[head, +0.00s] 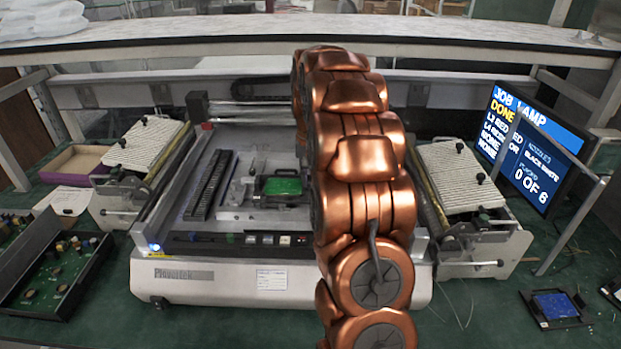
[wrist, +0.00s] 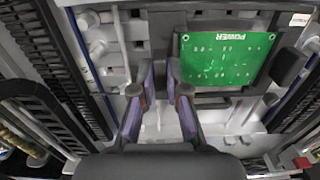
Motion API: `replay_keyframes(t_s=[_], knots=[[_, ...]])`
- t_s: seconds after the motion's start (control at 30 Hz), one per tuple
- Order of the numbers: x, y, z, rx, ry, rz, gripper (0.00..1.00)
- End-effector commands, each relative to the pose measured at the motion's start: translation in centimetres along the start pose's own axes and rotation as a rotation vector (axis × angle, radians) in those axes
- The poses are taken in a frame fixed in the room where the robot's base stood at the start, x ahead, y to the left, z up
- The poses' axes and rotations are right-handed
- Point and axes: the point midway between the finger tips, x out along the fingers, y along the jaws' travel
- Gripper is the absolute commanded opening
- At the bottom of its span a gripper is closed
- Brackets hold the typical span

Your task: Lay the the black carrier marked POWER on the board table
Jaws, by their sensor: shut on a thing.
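The black carrier (head: 262,187) holds a green board and sits over the middle of the machine's board table (head: 250,215) in the head view. In the wrist view the carrier (wrist: 162,32) shows at the top, with the word POWER, upside down, along the far edge of its green board. My gripper (wrist: 160,76) is shut on the carrier's black left end.
A black slotted rack (head: 208,185) stands left of the carrier. Ribbed feeder blocks (head: 145,143) (head: 458,175) flank the machine. A screen (head: 530,145) at right reads 0 OF 6. A carrier with a blue board (head: 557,306) lies front right; a tray of green boards (head: 55,275) lies left.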

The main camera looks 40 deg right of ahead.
Motion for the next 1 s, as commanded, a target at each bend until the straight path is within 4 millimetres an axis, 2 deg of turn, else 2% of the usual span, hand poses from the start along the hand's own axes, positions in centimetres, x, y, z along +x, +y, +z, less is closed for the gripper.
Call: replay_keyframes(t_s=[1.0], knots=[[0.82, 0.01, 0.02, 0.0, 0.0, 0.0, 0.0]])
